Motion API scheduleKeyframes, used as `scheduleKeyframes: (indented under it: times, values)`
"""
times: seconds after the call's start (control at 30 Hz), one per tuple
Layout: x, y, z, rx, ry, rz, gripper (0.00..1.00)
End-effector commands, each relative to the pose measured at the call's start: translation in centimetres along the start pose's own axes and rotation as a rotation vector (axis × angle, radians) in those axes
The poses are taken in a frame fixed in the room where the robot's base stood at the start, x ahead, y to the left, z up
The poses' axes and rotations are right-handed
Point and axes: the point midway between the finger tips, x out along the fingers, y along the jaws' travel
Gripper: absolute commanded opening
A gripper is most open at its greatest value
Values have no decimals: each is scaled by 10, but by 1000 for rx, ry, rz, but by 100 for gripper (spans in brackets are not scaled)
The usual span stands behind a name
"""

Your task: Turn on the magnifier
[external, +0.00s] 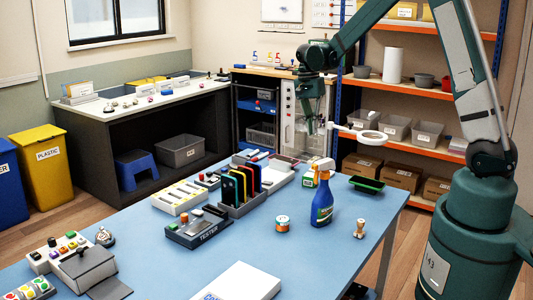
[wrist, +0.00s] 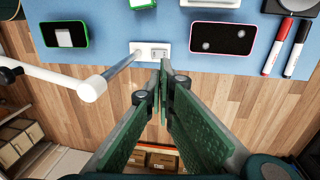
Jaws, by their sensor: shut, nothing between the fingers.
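The magnifier (external: 372,138) is a white ring head on a white arm, at the far right part of the blue table in the external view. In the wrist view its white arm (wrist: 52,77) runs left from a pole. The pole rises from a small white base plate (wrist: 139,46) at the table edge, with a light switch-like part (wrist: 159,51) on its right. My gripper (wrist: 162,68) is shut and empty, its tips close to this part in the picture. Whether they touch it is unclear. In the external view my gripper (external: 311,128) points down beside the magnifier's arm.
The wrist view shows a green-edged phone (wrist: 84,35), a pink-edged phone (wrist: 222,39) and two markers (wrist: 285,47) near the base. Shelves are behind.

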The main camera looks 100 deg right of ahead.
Motion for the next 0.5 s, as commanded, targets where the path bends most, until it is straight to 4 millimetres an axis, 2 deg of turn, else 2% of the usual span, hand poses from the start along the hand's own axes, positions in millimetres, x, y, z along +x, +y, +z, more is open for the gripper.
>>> scheduleKeyframes:
  times: [0.23, 0.5]
  values:
    - [-4, 11, 1, 0, 0, 0, 0]
    - [-3, 12, 1, 0, 0, 0, 0]
